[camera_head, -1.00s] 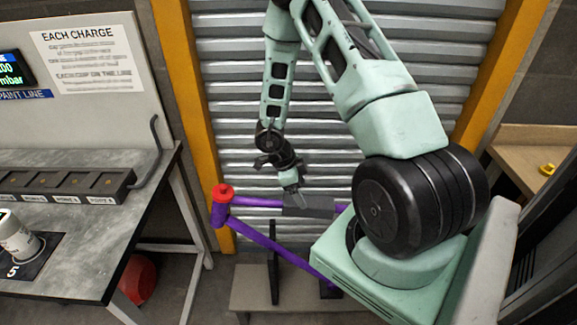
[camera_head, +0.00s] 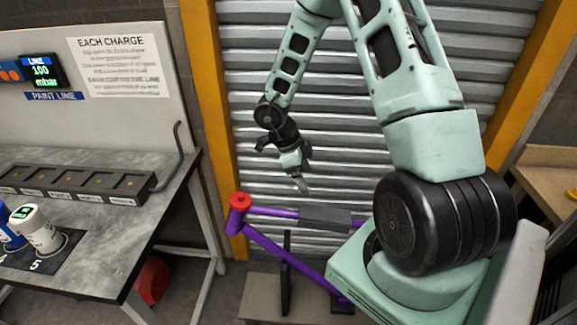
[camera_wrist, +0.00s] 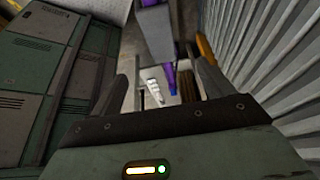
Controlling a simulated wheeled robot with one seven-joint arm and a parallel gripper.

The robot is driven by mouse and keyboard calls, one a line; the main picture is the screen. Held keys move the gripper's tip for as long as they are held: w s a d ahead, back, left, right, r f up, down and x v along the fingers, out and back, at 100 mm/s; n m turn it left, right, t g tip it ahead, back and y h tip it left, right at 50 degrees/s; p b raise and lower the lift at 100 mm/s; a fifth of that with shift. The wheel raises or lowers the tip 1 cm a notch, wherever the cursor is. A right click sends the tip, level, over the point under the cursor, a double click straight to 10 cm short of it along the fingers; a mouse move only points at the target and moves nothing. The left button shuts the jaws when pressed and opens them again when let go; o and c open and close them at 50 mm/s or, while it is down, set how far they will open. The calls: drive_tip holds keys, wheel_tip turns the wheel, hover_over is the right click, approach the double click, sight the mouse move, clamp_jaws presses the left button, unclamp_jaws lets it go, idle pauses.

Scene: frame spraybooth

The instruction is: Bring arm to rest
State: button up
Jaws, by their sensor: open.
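My gripper (camera_head: 303,186) hangs in front of the shutter, above the purple bike frame (camera_head: 268,247), pointing down. In the wrist view my gripper (camera_wrist: 158,80) has its two fingers spread apart with nothing between them. The frame has a red cap (camera_head: 240,200) at its left top end and a dark grey sleeve (camera_head: 325,217) on its upper tube. In the head view the fingers appear just above the upper tube, apart from it.
A grey bench (camera_head: 110,212) on the left holds a slotted rack (camera_head: 75,184), a white cup (camera_head: 38,232) and a blue cup (camera_head: 8,232). A red bucket (camera_head: 152,279) stands beneath. The corrugated shutter (camera_head: 270,60) is close behind my arm. A wooden table (camera_head: 545,178) stands at right.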

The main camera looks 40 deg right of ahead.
drive_tip(key=w+a+r+n+t+y, duration=0.1)
drive_tip(key=w+a+r+n+t, duration=0.65)
drive_tip(key=w+a+n, duration=0.45)
drive_tip(key=s+a+r+n+t+y, duration=0.2)
drive_tip(key=a+r+n+y, duration=0.15)
drive_tip(key=a, duration=0.95)
drive_tip(key=s+a+r+n+g+y, duration=0.3)
drive_tip(key=s+a+r+n, duration=0.1)
drive_tip(key=s+a+n, duration=0.8)
drive_tip(key=s+d+r+n+g+h, duration=0.1)
drive_tip(key=s+d+n+g+h, duration=0.2)
drive_tip(key=s+n, duration=0.5)
drive_tip(key=s+d+h, duration=0.1)
drive_tip(key=s, duration=0.5)
drive_tip(key=shift+s+r+b, duration=0.2)
drive_tip(key=shift+s+b, duration=0.05)
drive_tip(key=shift+b, duration=0.1)
drive_tip(key=shift+d, duration=0.1)
